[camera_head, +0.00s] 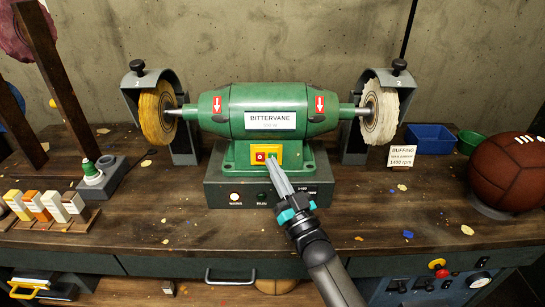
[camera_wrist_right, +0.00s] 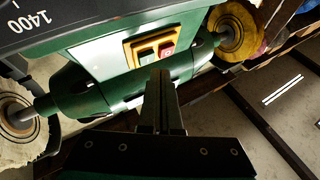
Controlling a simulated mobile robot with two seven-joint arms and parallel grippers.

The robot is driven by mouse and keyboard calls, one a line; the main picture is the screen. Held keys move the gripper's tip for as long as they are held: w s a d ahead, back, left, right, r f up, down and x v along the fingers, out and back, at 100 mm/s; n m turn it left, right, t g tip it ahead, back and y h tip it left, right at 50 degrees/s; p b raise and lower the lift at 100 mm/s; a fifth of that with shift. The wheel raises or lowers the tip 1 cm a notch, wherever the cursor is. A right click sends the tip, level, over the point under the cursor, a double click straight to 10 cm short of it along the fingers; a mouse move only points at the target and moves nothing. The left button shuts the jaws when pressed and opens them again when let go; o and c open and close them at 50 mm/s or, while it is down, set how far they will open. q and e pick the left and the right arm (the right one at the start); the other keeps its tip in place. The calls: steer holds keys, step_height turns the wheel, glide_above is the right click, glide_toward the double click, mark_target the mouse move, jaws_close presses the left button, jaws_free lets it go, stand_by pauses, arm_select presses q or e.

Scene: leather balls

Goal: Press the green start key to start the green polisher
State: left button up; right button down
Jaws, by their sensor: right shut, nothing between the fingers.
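The green polisher (camera_head: 275,105), labelled BITTERVANE, stands on a dark base box on the bench; it also shows tilted in the wrist view (camera_wrist_right: 100,85). A yellow switch plate (camera_head: 283,147) on its front carries a red key (camera_head: 260,157) and the green start key (camera_wrist_right: 147,57). In the head view my gripper's tips largely cover the green key. My right gripper (camera_head: 272,162) is shut and empty, its tips at the plate's right half. In the wrist view its shut fingers (camera_wrist_right: 160,80) point at the keys; I cannot tell whether they touch. My left gripper is out of view.
A yellow buffing wheel (camera_head: 155,115) and a white one (camera_head: 380,112) sit in grey guards. A brown leather ball (camera_head: 510,170) stands at right, near a blue bin (camera_head: 430,138). The bench front is mostly clear.

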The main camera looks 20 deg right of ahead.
steer(key=shift+w, duration=0.1)
steer(key=shift+w+d+f+b, duration=0.1)
steer(key=shift+w+b, duration=0.2)
steer(key=shift+w+d+f+b, duration=0.1)
steer(key=shift+w+b, duration=0.2)
steer(key=shift+w, duration=0.1)
stand_by(0.7)
steer(key=shift+s, duration=0.1)
steer(key=shift+s+a+r+p, duration=0.2)
steer(key=shift+s+p, duration=0.5)
steer(key=shift+s, duration=0.1)
